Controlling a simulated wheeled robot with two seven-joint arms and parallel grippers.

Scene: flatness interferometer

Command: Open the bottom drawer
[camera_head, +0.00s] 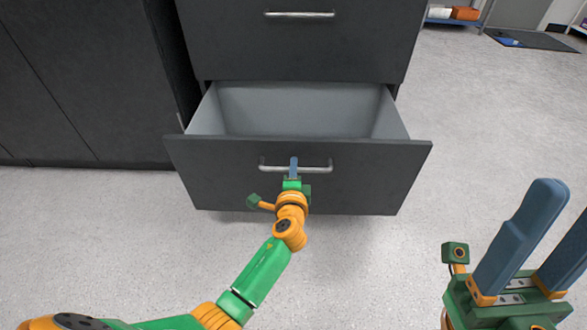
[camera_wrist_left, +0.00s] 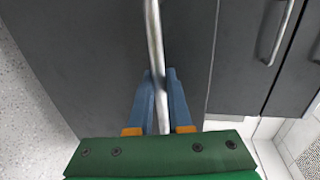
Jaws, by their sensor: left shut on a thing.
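The bottom drawer (camera_head: 225,185) of the dark grey cabinet stands pulled out, and its light grey inside (camera_head: 300,108) shows empty. Its silver bar handle (camera_head: 318,168) is on the front panel. My left gripper (camera_head: 294,165) is at the middle of this handle. In the left wrist view, the blue fingers of the left gripper (camera_wrist_left: 161,90) are shut around the handle bar (camera_wrist_left: 154,35). My right gripper (camera_head: 550,235) is at the lower right of the head view, its blue fingers apart with nothing between them, away from the drawer.
The drawer above, with its own handle (camera_head: 300,14), is closed. A dark cabinet (camera_head: 80,80) stands to the left. The speckled floor (camera_head: 480,130) in front and to the right is clear. A dark mat (camera_head: 535,40) and a low shelf with an orange box (camera_head: 465,13) are far right.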

